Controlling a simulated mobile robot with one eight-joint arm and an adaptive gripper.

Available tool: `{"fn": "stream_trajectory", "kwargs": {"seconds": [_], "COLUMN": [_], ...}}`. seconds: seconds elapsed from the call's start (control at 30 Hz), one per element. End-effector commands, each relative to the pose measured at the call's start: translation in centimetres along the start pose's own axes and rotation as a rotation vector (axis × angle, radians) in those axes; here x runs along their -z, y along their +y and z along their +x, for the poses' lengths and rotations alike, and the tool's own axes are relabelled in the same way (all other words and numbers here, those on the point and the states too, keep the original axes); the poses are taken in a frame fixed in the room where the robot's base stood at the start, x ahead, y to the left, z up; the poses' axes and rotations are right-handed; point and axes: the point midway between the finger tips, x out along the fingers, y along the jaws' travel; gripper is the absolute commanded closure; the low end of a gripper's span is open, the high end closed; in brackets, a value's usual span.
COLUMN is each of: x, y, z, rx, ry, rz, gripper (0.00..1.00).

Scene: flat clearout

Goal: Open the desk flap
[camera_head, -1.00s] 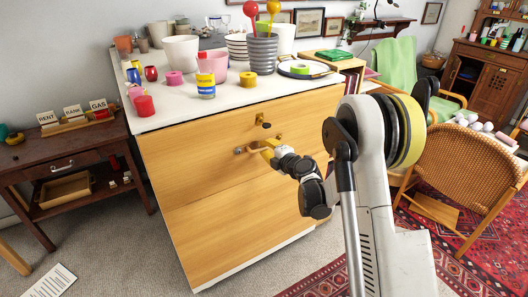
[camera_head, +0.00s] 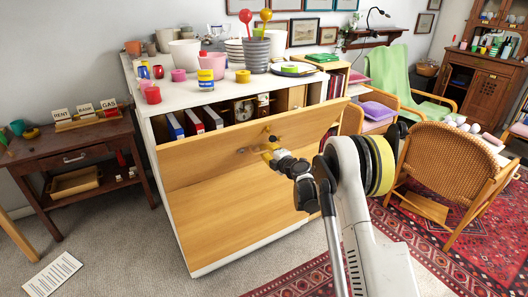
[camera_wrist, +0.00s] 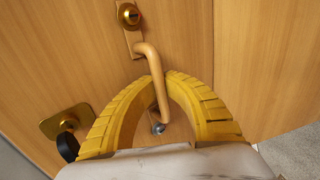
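The wooden desk flap (camera_head: 205,160) is tilted partly open, its top edge leaning out from the white cabinet. In the wrist view the flap (camera_wrist: 255,45) fills most of the picture. A bar handle (camera_wrist: 148,58) on it passes between the yellow fingers of my gripper (camera_wrist: 162,78), whose tips close around it. A brass lock (camera_wrist: 130,14) sits above the handle, and a brass plate with a dark round piece (camera_wrist: 67,125) is at the left. In the head view my gripper (camera_head: 269,152) is at the flap's face; the handle is mostly hidden there.
Binders (camera_head: 193,122) and a clock (camera_head: 243,109) show inside the cabinet. Cups and pots stand on the white top (camera_head: 180,90). A dark side table (camera_head: 70,145) is at left and a wicker chair (camera_head: 455,160) at right.

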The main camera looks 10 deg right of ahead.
Motion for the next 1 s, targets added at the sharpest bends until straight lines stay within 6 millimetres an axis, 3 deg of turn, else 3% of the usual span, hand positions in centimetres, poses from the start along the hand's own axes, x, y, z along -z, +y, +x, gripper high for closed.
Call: {"fn": "stream_trajectory", "kwargs": {"seconds": [0.03,0.07,0.1,0.47,1.0], "x": [-0.1,-0.1,-0.1,-0.1,-0.1], "y": [0.1,0.1,0.1,0.1,0.1], "z": [-0.1,-0.1,-0.1,-0.7,-10.9], "rx": [-0.001,-0.001,-0.001,0.000,0.000], "ry": [-0.001,-0.001,-0.001,-0.002,-0.002], "rz": [0.002,0.002,0.002,0.001,0.002], "gripper": [0.87,0.78,0.77,0.77,0.77]}}
